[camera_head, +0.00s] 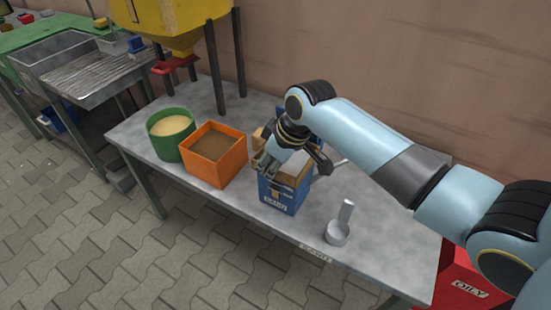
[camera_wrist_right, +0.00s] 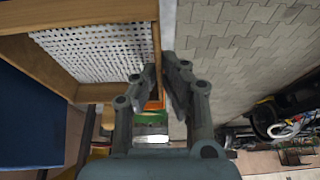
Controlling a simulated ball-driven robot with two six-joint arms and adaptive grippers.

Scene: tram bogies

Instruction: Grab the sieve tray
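The sieve tray (camera_wrist_right: 92,50) has a wooden frame and a white perforated sheet. It fills the upper left of the wrist view. In the head view its wooden frame (camera_head: 292,178) rests on top of a blue box (camera_head: 284,197) and is partly covered by my right arm. My right gripper (camera_head: 264,165) points down at the tray's left side. In the wrist view its fingertips (camera_wrist_right: 158,66) are a little apart, with the tray's side wall appearing between them. I cannot tell whether they press on it. My left gripper is not in view.
An orange box (camera_head: 216,153) and a green tub (camera_head: 171,132) stand left of the blue box. A metal scoop (camera_head: 339,231) lies to the right on the grey table (camera_head: 385,257). A yellow hopper (camera_head: 165,20) stands behind. A red container (camera_head: 465,284) stands right of the table.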

